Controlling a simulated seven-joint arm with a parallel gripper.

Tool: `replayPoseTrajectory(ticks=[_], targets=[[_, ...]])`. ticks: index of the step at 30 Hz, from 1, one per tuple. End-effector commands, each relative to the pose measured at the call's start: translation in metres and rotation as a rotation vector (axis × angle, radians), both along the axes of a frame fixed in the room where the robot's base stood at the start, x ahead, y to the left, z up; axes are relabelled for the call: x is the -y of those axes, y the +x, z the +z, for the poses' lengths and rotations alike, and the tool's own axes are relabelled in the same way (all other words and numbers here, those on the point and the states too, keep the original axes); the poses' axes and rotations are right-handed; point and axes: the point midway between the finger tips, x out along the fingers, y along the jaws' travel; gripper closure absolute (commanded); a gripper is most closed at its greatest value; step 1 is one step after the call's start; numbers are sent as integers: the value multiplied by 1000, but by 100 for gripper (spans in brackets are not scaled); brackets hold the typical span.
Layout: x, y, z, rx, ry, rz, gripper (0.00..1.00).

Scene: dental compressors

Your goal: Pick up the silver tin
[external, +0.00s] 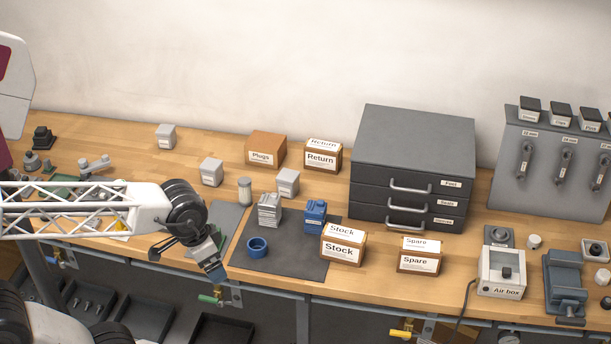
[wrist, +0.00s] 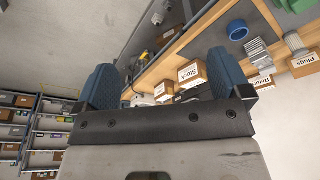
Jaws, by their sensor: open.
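A small upright silver cylinder (external: 245,191), which looks like the silver tin, stands on the wooden bench behind the dark mat, left of a white-grey box. In the wrist view, a pale cylinder (wrist: 296,43) at the upper right appears to be the same tin. My gripper (external: 216,271) is near the bench's front edge, in front of and left of the tin and well apart from it. In the wrist view, my gripper's two blue fingers (wrist: 161,78) are spread with nothing between them.
A ribbed silver block (external: 269,210), a blue ring (external: 257,247) and a blue block (external: 315,215) stand on the dark mat (external: 285,263). The Stock box (external: 343,249) is at its right edge. Grey drawers (external: 412,155) stand behind. Small pale boxes (external: 211,172) flank the tin.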

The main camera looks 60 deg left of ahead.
Motion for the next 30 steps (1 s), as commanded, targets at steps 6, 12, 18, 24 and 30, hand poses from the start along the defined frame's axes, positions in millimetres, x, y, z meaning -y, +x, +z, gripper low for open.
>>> replayPoseTrajectory(ticks=[6, 12, 18, 24, 30], targets=[[0, 1, 0, 0, 0, 2, 4], [-6, 11, 3, -5, -6, 49, 4], [-23, 40, 8, -22, -25, 180, 4], [-53, 81, 13, -41, -52, 375, 4], [-91, 122, 14, -58, -79, 580, 4]])
